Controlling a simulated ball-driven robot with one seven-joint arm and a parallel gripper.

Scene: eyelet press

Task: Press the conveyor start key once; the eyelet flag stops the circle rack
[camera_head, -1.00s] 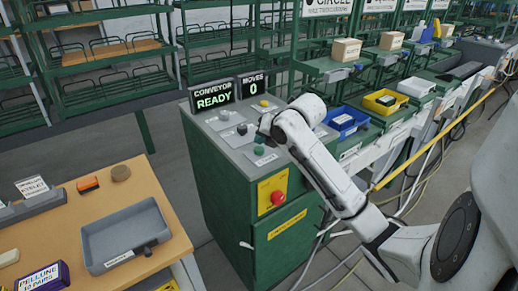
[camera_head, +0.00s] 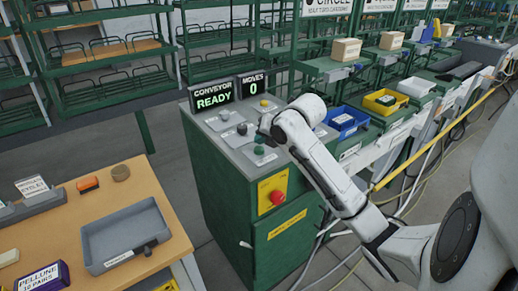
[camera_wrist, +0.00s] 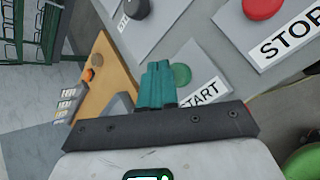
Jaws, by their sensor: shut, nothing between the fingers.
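The start key is a green round button (camera_head: 259,150) on the grey top of the green console; its START label (camera_wrist: 203,92) shows in the wrist view. There the green key (camera_wrist: 181,74) is partly hidden behind my gripper's teal fingers (camera_wrist: 158,68). My gripper (camera_head: 263,137) is shut and empty, close by the key; I cannot tell whether they touch. The display (camera_head: 213,96) reads CONVEYOR READY, and the moves counter (camera_head: 252,85) reads 0. A sign reading CIRCLE (camera_head: 328,6) hangs over the racks at the back. I cannot pick out the eyelet flag.
A red stop button (camera_wrist: 262,8) with a STOP label (camera_wrist: 288,38) is near the start key. A larger red button (camera_head: 278,197) is on the console front. Blue (camera_head: 345,122) and yellow (camera_head: 385,101) bins stand right of the console. A wooden table (camera_head: 175,212) with a grey tray is at left.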

